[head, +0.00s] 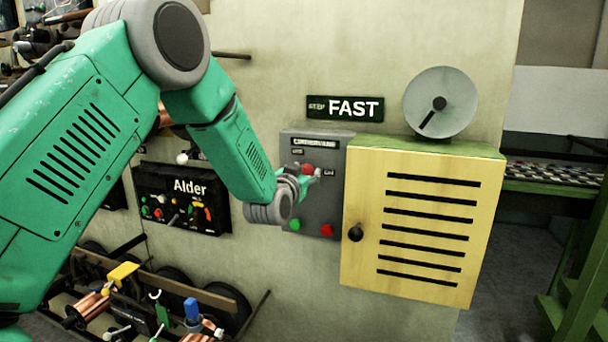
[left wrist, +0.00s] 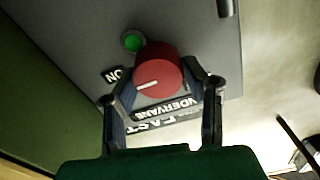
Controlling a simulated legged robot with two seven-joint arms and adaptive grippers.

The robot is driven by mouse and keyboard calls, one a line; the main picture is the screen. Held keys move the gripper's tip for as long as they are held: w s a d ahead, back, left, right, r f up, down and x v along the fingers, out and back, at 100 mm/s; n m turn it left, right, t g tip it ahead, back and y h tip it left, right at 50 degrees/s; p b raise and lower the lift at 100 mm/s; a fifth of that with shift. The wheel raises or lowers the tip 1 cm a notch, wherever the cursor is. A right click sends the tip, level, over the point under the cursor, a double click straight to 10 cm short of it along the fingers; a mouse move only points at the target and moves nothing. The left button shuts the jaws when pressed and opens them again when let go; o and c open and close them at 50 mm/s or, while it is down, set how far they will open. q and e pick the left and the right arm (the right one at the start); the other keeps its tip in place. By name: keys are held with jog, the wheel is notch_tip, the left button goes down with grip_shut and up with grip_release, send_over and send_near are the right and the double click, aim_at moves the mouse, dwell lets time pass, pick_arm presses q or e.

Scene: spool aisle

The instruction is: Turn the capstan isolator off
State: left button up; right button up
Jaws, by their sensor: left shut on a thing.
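A grey switch box (head: 314,190) is on the wall, with a small label across its top that I cannot read clearly. Its red rotary knob (head: 307,169) is largely hidden by my left gripper (head: 303,182) in the head view. In the left wrist view the red knob (left wrist: 158,75) sits between the two fingers of my left gripper (left wrist: 163,90), which is shut on it. A white line on the knob points left and slightly down in that view. An ON label (left wrist: 115,75) is just left of the knob. My right gripper is in neither view.
A green button or lamp (head: 294,225) and a red one (head: 326,230) are low on the box. A yellow cabinet (head: 362,210) with a black knob stands close on the right. A FAST sign (head: 345,108) is above; an Alder panel (head: 183,198) is left.

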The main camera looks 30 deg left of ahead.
pick_arm(q)
jog(key=shift+a+f, duration=0.2)
jog(key=shift+f, duration=0.1)
jog(key=shift+w+d+f, duration=0.1)
jog(key=shift+d+f, duration=0.05)
jog(key=shift+d, duration=0.2)
